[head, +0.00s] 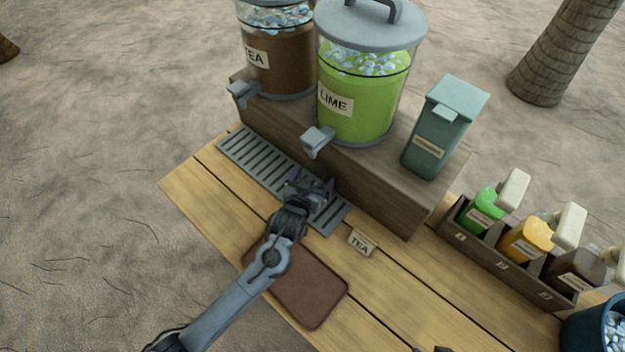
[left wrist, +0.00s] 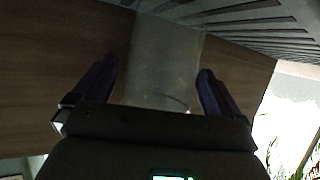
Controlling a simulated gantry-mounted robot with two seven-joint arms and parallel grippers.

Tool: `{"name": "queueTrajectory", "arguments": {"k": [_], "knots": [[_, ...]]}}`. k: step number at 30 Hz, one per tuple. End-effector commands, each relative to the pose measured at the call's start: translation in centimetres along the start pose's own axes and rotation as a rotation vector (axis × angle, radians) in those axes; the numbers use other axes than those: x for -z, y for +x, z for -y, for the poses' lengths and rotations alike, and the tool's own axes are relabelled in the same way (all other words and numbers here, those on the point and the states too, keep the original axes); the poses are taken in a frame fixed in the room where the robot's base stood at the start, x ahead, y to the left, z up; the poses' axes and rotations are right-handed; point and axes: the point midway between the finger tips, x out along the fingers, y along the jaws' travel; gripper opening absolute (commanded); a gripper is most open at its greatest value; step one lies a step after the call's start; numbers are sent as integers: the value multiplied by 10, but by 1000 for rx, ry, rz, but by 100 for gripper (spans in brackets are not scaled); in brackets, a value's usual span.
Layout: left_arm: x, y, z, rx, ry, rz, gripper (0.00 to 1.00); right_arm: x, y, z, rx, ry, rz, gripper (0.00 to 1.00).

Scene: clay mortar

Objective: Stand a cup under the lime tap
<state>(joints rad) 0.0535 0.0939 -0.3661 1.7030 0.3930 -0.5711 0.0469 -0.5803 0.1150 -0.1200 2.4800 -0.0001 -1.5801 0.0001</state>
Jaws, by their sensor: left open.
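The lime dispenser (head: 358,95) is a clear tank of green liquid and ice with a grey lid. Its grey lime tap (head: 317,140) juts out over the slatted drip grate (head: 250,157). My left gripper (head: 311,183) is above the grate, in front of and below the lime tap. In the left wrist view, the open fingers (left wrist: 157,68) stand on either side of a clear, pale cup (left wrist: 165,50). The cup's far end is by the grate; whether it rests there I cannot tell. In the head view the gripper mostly hides the cup.
The tea dispenser (head: 280,65) stands left of the lime one on a wooden plinth (head: 375,200). A green box (head: 447,125) stands on the plinth's right. A TEA card (head: 362,243), brown mat (head: 312,293), bottle rack (head: 500,262) and blue ice bucket (head: 585,335) are on the table.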

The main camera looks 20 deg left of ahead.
Motion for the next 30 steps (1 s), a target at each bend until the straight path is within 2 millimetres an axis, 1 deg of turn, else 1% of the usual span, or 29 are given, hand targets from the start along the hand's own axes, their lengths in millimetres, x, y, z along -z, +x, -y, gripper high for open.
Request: {"name": "queueTrajectory", "arguments": {"k": [6, 10, 14, 18, 24, 27, 30], "knots": [[3, -1, 0, 0, 0, -2, 99, 0, 0, 0, 0, 0, 0, 43], [4, -13, 0, -1, 0, -1, 99, 2, -4, -1, -2, -2, 0, 43], [4, -33, 0, -1, -1, 1, 99, 3, -10, -2, -4, -5, 0, 43], [4, -60, 0, -1, -1, 2, 99, 5, -17, -3, -7, -9, 0, 43], [4, -94, 0, -1, -1, 1, 99, 8, -24, -3, -7, -9, 0, 43], [4, -106, 0, 0, 0, 0, 99, 8, -27, -3, -7, -8, 0, 43], [4, -115, 0, -1, 0, 0, 99, 9, -28, -3, -6, -7, 0, 43]]}}
